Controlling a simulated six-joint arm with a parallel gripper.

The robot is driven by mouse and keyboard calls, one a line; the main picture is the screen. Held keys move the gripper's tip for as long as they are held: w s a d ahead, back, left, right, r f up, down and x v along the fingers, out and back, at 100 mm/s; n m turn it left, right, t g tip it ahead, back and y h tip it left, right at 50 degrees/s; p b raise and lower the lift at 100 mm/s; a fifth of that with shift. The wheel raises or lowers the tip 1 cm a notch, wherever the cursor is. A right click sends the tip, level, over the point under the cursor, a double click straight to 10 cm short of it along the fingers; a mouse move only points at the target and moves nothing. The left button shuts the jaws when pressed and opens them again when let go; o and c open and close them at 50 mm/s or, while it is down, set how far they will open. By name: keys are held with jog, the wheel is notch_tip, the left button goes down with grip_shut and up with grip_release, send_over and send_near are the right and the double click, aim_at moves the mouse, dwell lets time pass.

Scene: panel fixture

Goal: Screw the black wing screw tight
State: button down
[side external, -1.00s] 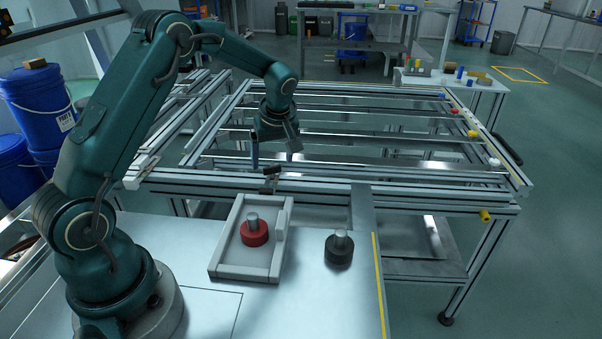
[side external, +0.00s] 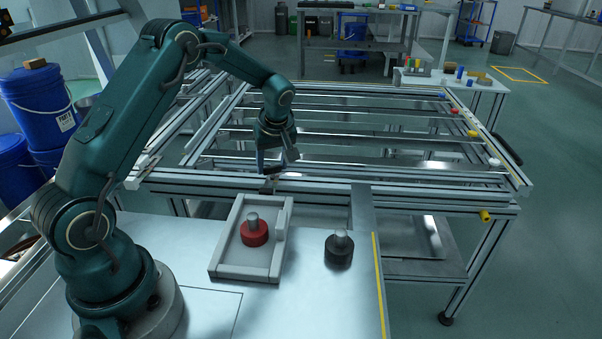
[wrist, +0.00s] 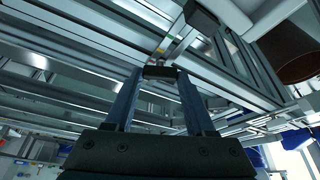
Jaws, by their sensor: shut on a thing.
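The black wing screw (side external: 271,170) is at the front rail of the panel fixture (side external: 330,187). In the side view it is small and partly hidden by my fingers. My gripper (side external: 272,168) is down at the rail with its fingers on either side of the screw. In the wrist view a dark piece, the wing screw (wrist: 160,72), sits between the fingertips of my gripper (wrist: 159,76), against the metal rail. My gripper is shut on it. How far the screw is turned in cannot be seen.
A grey tray (side external: 222,262) with a red knob-like part (side external: 254,233) stands on the metal bench, left of a black one (side external: 339,252). Several coloured knobs line the fixture's right side. Blue buckets (side external: 40,105) stand at the left.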

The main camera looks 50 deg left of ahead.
jog(key=m+t, duration=0.1)
jog(key=m, duration=0.1)
jog(key=m+h, duration=0.1)
jog(key=m, duration=0.2)
jog(key=shift+s+a+r+t, duration=0.1)
jog(key=shift+s+a+t, duration=0.05)
jog(key=shift+t, duration=0.25)
jog(key=m+h, duration=0.1)
jog(key=m, duration=0.2)
jog(key=m+t+h, duration=0.1)
jog(key=m, duration=0.2)
jog(key=shift+a, duration=0.15)
jog(key=m+h, duration=0.1)
jog(key=m, duration=0.2)
jog(key=m+h, duration=0.1)
jog(key=m, duration=0.2)
jog(key=shift+a+h, duration=0.2)
jog(key=shift+h, duration=0.1)
jog(key=shift+m+g+h, duration=0.3)
jog(key=shift+m+h, duration=0.1)
jog(key=shift+m, duration=0.95)
jog(key=shift+m+g+h, duration=0.3)
jog(key=shift+m+h, duration=0.1)
jog(key=shift+m, duration=0.95)
jog(key=shift+c, duration=1.2)
grip_release()
